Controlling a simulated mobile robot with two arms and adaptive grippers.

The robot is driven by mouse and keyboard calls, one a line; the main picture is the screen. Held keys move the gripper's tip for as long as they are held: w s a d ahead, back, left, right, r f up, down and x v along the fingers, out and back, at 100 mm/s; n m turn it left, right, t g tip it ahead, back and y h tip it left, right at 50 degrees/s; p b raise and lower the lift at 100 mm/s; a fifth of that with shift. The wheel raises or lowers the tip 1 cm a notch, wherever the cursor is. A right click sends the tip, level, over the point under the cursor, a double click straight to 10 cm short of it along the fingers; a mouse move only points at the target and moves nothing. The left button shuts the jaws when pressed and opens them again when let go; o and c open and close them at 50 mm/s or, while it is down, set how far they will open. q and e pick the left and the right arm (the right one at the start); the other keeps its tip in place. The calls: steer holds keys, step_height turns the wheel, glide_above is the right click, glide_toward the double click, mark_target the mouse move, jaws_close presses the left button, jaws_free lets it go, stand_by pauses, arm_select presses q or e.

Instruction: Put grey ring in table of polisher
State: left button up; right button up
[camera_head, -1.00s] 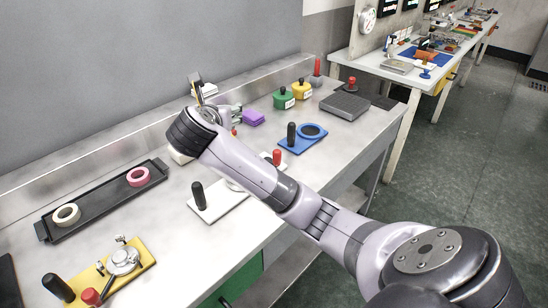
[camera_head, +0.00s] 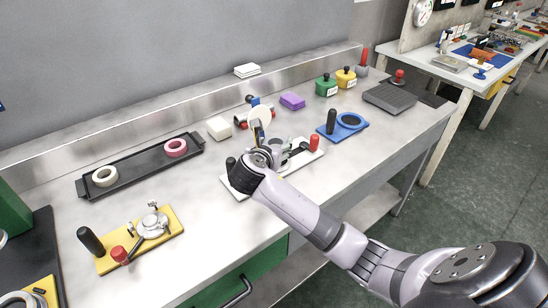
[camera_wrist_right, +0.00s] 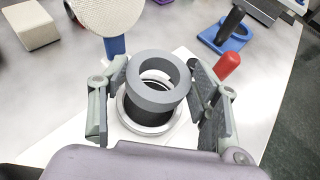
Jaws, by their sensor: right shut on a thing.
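The grey ring (camera_wrist_right: 173,98) shows in the wrist view between the two fingers of my right gripper (camera_wrist_right: 157,92), which is shut on it. The ring is held roughly level, over the round table (camera_wrist_right: 137,126) of the polisher with the white base (camera_wrist_right: 75,139). Whether the ring touches the table I cannot tell. In the head view, my right gripper (camera_head: 270,152) is over the white-based polisher (camera_head: 233,187), which has a red knob (camera_head: 314,143); my arm hides its middle. My left gripper is not in view.
A yellow-based polisher (camera_head: 170,222) stands front left and a blue-based one (camera_head: 357,127) to the right. A black tray (camera_head: 140,170) holds a cream ring (camera_head: 104,176) and a pink ring (camera_head: 176,148). A pale disc with a blue handle (camera_wrist_right: 115,46) is close behind the gripper.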

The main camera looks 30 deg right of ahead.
step_height(320, 180, down, 4)
steer(key=shift+f+b, duration=0.1)
steer(key=shift+b, duration=0.2)
steer(key=shift+s+a, duration=0.1)
steer(key=shift+s, duration=0.05)
steer(key=shift+f, duration=0.2)
steer(key=shift+s+a+f, duration=0.15)
steer(key=shift+s+f, duration=0.1)
steer(key=shift+f, duration=0.3)
steer(key=o, duration=1.2)
steer(key=shift+w+f, duration=0.1)
steer(key=shift+f, duration=0.05)
steer(key=shift+o, duration=0.2)
steer(key=shift+r, duration=0.55)
steer(key=r+p+v, duration=0.1)
steer(key=v, duration=1)
